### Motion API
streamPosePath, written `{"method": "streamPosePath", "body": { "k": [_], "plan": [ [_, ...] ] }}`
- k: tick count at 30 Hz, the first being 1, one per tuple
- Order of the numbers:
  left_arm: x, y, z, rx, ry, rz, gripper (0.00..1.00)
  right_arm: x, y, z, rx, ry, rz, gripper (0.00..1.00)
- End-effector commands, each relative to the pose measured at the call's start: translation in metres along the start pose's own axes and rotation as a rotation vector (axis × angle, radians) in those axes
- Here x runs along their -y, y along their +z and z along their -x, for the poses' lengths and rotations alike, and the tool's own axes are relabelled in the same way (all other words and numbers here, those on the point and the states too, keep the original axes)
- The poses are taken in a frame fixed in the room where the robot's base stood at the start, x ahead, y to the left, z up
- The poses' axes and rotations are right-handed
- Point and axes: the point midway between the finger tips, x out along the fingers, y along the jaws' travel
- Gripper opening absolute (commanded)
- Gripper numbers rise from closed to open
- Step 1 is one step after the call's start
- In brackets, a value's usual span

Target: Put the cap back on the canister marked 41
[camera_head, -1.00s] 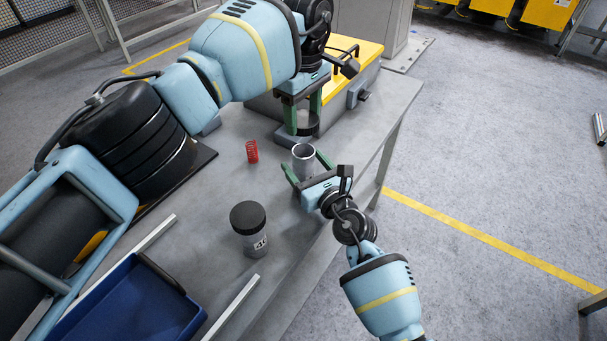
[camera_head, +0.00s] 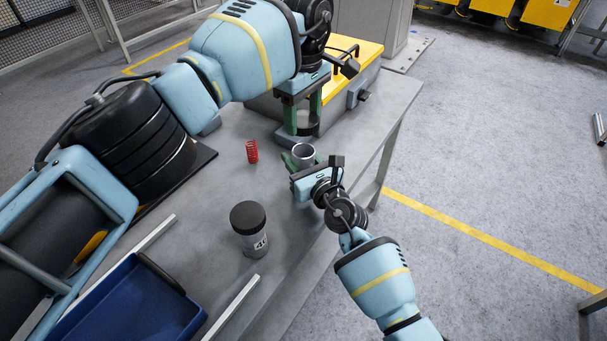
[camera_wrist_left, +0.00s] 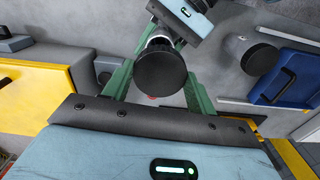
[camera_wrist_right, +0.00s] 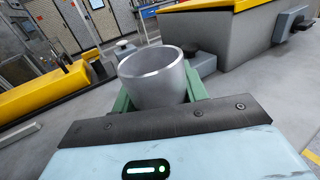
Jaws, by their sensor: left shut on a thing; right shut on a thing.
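An open grey metal canister (camera_head: 303,151) stands on the table with its mouth up; no mark on it is visible. My right gripper (camera_head: 304,161) is shut on its sides, and the right wrist view shows the empty rim (camera_wrist_right: 155,85) between the fingers. My left gripper (camera_head: 306,118) is shut on a black round cap (camera_head: 309,129), held above and slightly behind the canister. In the left wrist view the cap (camera_wrist_left: 161,70) covers most of the canister. A second canister (camera_head: 252,243), with a black cap on, stands nearer; its label starts with 4, the second digit unclear.
A red spring (camera_head: 252,151) stands left of the open canister. A blue bin (camera_head: 130,305) lies at the near left. A yellow-topped grey housing (camera_head: 352,88) is behind my left gripper. The table's right edge is close.

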Motion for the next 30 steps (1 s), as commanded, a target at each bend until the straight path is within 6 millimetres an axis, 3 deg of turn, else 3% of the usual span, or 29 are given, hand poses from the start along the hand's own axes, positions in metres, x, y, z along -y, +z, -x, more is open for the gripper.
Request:
{"method": "streamPosePath", "body": {
  "k": [1,6,11,22,30],
  "plan": [
    [0.000,0.000,0.000,0.000,0.000,0.000,0.35,0.000,0.000,0.000,0.000,0.000,0.000,0.25],
    [0.000,0.000,0.000,0.000,0.000,0.000,0.35,0.000,0.000,0.000,0.000,0.000,0.000,0.03],
    [0.000,0.000,-0.005,0.000,-0.001,0.000,0.35,0.000,0.000,0.000,0.000,0.000,0.000,0.03],
    [0.000,0.001,-0.049,0.000,-0.001,0.001,0.35,0.000,0.000,0.000,0.000,0.000,0.000,0.03],
    [0.000,0.001,-0.050,-0.001,0.000,0.000,0.35,0.000,0.000,0.000,0.000,0.000,0.000,0.03]
  ]
}}
